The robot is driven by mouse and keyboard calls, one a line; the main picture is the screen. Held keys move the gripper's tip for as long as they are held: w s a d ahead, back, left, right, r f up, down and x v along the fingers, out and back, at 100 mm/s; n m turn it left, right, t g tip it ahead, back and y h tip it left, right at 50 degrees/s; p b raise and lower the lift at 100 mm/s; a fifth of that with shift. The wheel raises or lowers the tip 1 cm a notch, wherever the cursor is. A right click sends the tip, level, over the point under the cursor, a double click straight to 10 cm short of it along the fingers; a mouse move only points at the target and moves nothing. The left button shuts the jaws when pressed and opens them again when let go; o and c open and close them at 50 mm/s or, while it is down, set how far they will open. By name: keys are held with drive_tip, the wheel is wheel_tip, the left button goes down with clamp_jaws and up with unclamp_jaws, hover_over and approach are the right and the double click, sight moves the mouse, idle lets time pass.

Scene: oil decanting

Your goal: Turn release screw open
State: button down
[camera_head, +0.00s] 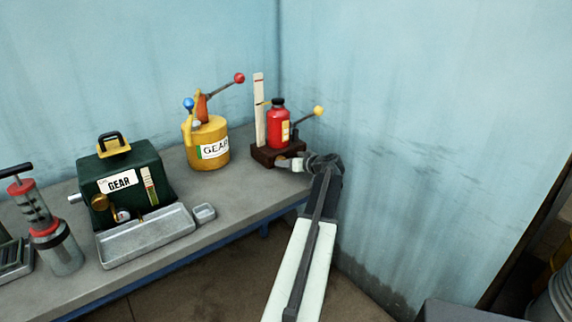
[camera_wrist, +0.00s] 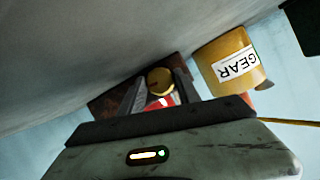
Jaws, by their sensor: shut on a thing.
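The release screw shows in the wrist view as a round brass-yellow knob (camera_wrist: 160,80). It sits between the two fingers of my gripper (camera_wrist: 159,87), which is shut on it. In the head view my gripper (camera_head: 291,163) reaches in from the right to the front of the dark red-brown base (camera_head: 264,154); the knob is hidden there by the fingers. On that base stand a red bottle (camera_head: 279,129) with a black cap and a white upright scale (camera_head: 259,112). How far the screw is turned cannot be told.
A yellow GEAR can (camera_head: 208,157) with levers stands to the left on the grey bench (camera_head: 235,192). A green GEAR box (camera_head: 150,170), a metal tray (camera_head: 145,239) and a pump (camera_head: 62,250) are farther left. A yellow-tipped lever (camera_head: 318,111) rises above my gripper. A wall is close on the right.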

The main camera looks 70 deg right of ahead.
drive_tip(key=shift+s+f, duration=0.1)
drive_tip(key=shift+s, duration=0.1)
idle(0.4)
drive_tip(key=c, duration=0.9)
unclamp_jaws()
drive_tip(key=shift+o, duration=0.2)
drive_tip(key=p+v, duration=0.3)
drive_tip(key=v, duration=0.4)
drive_tip(key=shift+r, duration=0.25)
drive_tip(key=shift+s+a, duration=0.1)
drive_tip(key=shift+s, duration=0.2)
